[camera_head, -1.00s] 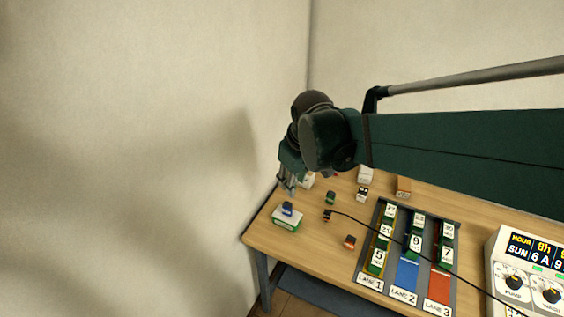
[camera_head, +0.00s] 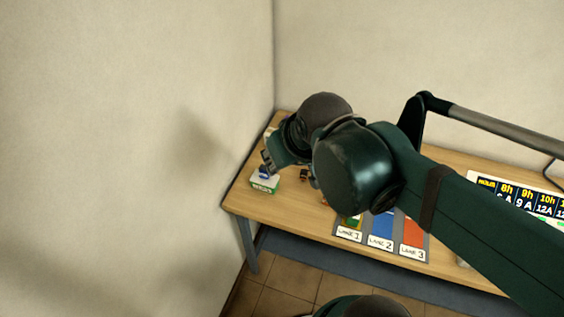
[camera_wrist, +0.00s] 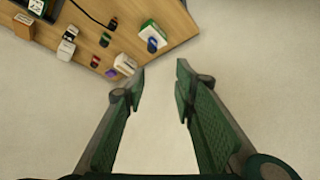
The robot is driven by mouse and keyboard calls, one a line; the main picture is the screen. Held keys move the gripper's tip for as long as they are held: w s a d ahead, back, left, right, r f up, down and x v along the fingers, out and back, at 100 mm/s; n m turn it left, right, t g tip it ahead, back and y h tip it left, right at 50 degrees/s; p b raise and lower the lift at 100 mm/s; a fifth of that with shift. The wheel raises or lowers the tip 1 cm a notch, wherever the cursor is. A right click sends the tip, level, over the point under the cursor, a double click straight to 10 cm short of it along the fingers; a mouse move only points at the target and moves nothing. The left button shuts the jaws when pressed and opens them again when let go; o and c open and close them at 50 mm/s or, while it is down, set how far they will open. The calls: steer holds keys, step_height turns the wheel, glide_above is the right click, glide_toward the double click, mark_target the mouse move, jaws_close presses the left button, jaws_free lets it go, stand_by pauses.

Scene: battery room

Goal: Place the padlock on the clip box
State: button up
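A white and green box (camera_head: 265,182), which looks like the clip box, sits near the left end of the table. A small blue item (camera_head: 264,172), probably the padlock, rests on top of it. In the wrist view the box (camera_wrist: 153,33) is near the table edge, with the blue item (camera_wrist: 152,45) on its near side. My gripper (camera_wrist: 162,66) is open, with nothing between its fingers. Its fingertips appear beyond the table edge in that view. In the head view my gripper (camera_head: 267,160) overlaps the area just above the box, and my arm hides part of it.
A white box (camera_wrist: 125,64) and several small dark blocks stand near the clip box. A display panel (camera_head: 520,195) stands further right. A wall closes off the left side.

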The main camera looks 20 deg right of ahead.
steer(key=shift+s+a+m+t, duration=0.1)
steer(key=shift+s+m+t, duration=0.2)
steer(key=shift+s, duration=0.5)
